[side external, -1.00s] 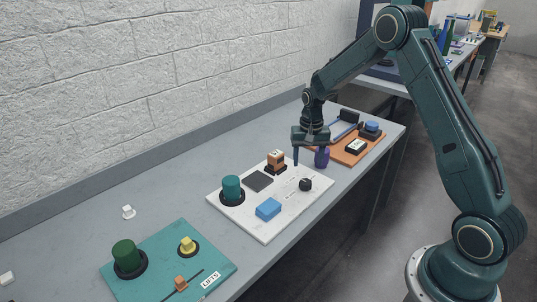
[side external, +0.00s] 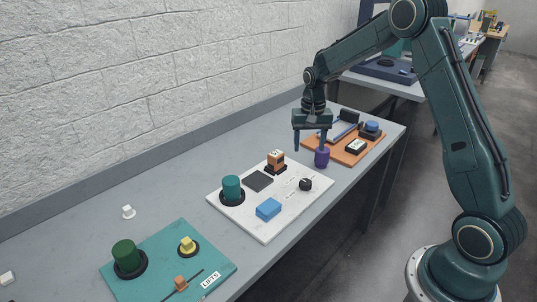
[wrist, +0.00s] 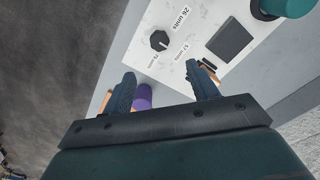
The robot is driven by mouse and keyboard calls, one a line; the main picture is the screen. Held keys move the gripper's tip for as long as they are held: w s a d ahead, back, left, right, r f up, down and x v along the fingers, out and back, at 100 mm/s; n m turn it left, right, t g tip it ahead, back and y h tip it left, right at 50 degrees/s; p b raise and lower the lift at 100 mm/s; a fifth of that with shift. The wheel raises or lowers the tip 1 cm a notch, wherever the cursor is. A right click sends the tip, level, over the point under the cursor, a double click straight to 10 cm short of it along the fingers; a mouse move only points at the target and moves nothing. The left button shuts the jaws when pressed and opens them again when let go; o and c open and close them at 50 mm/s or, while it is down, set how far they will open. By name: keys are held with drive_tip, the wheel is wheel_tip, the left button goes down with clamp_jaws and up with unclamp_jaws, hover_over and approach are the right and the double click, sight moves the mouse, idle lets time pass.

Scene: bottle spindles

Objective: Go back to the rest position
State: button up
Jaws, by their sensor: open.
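My gripper (side external: 310,142) is open and empty, pointing down above the far part of the bench. In the side view it hangs above and slightly left of a purple cylinder (side external: 322,158) at the corner of the white board. In the wrist view the two fingers of my gripper (wrist: 160,90) are spread apart. The purple cylinder (wrist: 143,97) shows beside the left finger there, partly hidden by the gripper body. I see nothing between the fingertips.
A white board (side external: 235,215) holds a teal cylinder (side external: 231,188), a blue block (side external: 268,208), an orange-brown block (side external: 276,157) and a black knob (side external: 305,184). A teal mat (side external: 150,283) lies nearer. An orange board (side external: 345,158) lies behind the gripper. Bare bench runs along the wall.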

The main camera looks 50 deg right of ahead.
drive_tip(key=s+a+r+n+t, duration=0.1)
drive_tip(key=s+a+r+n, duration=0.1)
drive_tip(key=s+a+r, duration=0.45)
drive_tip(key=s+a+r+n+t, duration=0.2)
drive_tip(key=s+a+r, duration=0.15)
drive_tip(key=r, duration=0.55)
drive_tip(key=s+a+r+n+t, duration=0.1)
drive_tip(key=s+a+n, duration=0.1)
drive_tip(key=s, duration=0.7)
drive_tip(key=s+a+r+n+t, duration=0.1)
drive_tip(key=s+a, duration=0.3)
drive_tip(key=s, duration=0.5)
drive_tip(key=shift+s+r+n+t, duration=0.3)
drive_tip(key=shift+r+n, duration=0.15)
drive_tip(key=shift+n, duration=0.45)
drive_tip(key=shift+a, duration=0.1)
